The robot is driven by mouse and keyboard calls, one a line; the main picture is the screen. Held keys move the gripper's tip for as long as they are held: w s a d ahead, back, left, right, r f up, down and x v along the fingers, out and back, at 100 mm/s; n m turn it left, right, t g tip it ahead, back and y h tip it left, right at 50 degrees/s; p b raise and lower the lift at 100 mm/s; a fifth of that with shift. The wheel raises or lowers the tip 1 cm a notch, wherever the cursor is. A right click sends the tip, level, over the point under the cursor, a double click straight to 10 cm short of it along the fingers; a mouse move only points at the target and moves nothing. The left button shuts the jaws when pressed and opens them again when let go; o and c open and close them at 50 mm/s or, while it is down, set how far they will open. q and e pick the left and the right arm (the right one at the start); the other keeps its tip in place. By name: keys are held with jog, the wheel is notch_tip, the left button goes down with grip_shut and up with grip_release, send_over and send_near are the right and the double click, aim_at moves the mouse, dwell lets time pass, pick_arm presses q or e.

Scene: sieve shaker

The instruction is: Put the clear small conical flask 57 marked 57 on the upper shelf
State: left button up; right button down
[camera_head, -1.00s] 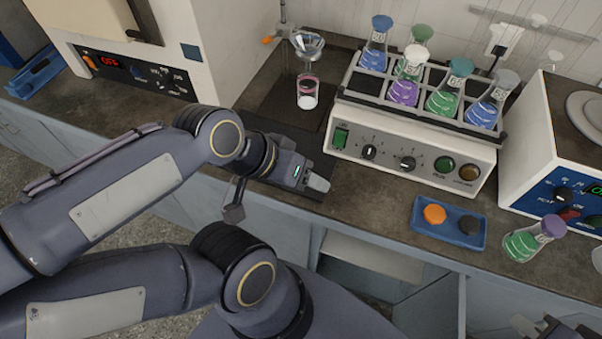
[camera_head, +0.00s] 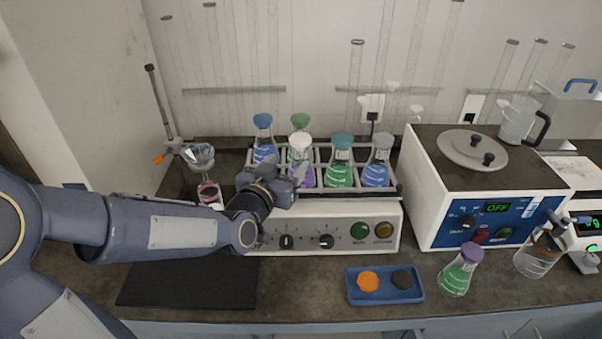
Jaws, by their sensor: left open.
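Several stoppered conical flasks stand in the rack (camera_head: 396,190) on top of the white shaker. They include a white-stoppered one with purple liquid (camera_head: 300,145), a teal-stoppered one with green liquid (camera_head: 341,160) and a grey-stoppered one with blue liquid (camera_head: 379,160). A purple-stoppered flask with green liquid (camera_head: 461,270) stands on the bench at right. Their labels are too small to read, so I cannot tell which is 57. My left gripper (camera_head: 272,174) is open at the rack's front left, partly covering the white-stoppered flask; contact is unclear. My right gripper and an upper shelf are not in view.
A blue tray (camera_head: 386,297) with an orange and a black piece lies in front of the shaker. A white box with a blue panel (camera_head: 490,218) stands at right. A funnel stand (camera_head: 166,105) is at left. A dark mat (camera_head: 190,283) lies bare at front left.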

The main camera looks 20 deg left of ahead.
aim_at(299, 151)
pick_arm(q)
jog(key=shift+w+d+r+t, duration=0.2)
jog(key=shift+w+d+t, duration=0.3)
jog(key=shift+w, duration=0.15)
jog(key=shift+w+r, duration=0.1)
jog(key=shift+w, duration=0.25)
jog(key=w, duration=0.2)
jog(key=w+p, duration=0.1)
jog(key=w, duration=0.1)
jog(key=w+d+p, duration=0.1)
jog(key=w, duration=0.2)
grip_shut()
